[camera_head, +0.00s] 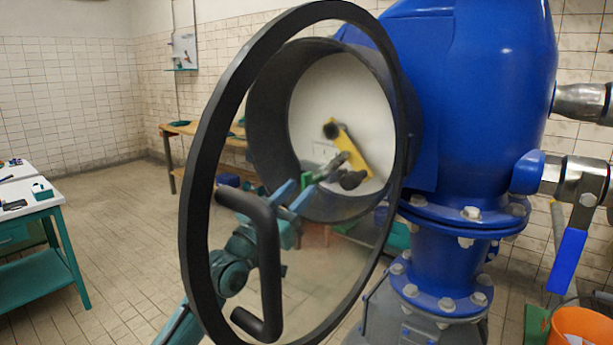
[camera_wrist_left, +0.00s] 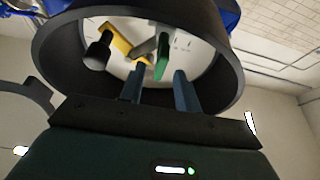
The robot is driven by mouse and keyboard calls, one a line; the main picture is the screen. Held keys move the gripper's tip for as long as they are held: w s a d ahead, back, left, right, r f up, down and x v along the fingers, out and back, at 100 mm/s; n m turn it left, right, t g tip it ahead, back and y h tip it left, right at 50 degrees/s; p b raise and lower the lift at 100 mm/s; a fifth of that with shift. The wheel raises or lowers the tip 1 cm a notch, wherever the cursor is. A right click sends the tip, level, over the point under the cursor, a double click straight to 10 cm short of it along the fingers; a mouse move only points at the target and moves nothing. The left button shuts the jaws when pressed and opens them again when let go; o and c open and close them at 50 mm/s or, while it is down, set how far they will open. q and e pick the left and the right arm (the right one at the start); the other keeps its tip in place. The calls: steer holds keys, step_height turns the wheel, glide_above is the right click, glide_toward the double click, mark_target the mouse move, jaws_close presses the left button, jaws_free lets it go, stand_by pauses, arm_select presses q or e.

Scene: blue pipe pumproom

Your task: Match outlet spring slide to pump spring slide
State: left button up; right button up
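A round black housing (camera_head: 268,98) with a white face (camera_head: 310,95) is fixed to the blue pump. On its face are a yellow bar (camera_head: 350,148), a short grey bar (camera_head: 340,161) and dark knobs (camera_head: 352,180). In the left wrist view I see the yellow bar (camera_wrist_left: 116,41), a dark knob (camera_wrist_left: 97,54), a grey bar (camera_wrist_left: 146,47) and a green piece (camera_wrist_left: 162,57). I cannot tell which part is which spring slide. My right gripper is out of view.
A large black ring cover (camera_head: 196,190) with a bar handle (camera_head: 268,265) stands in front of the housing; my left arm shows behind it. The blue pump (camera_head: 470,110) fills the right. A green-legged table (camera_head: 45,205) stands left. An orange bucket (camera_head: 580,328) is lower right. Floor between is clear.

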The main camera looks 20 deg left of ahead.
arm_select(q)
steer(key=shift+p+x, duration=0.3)
steer(key=shift+x, duration=1.65)
jaws_close()
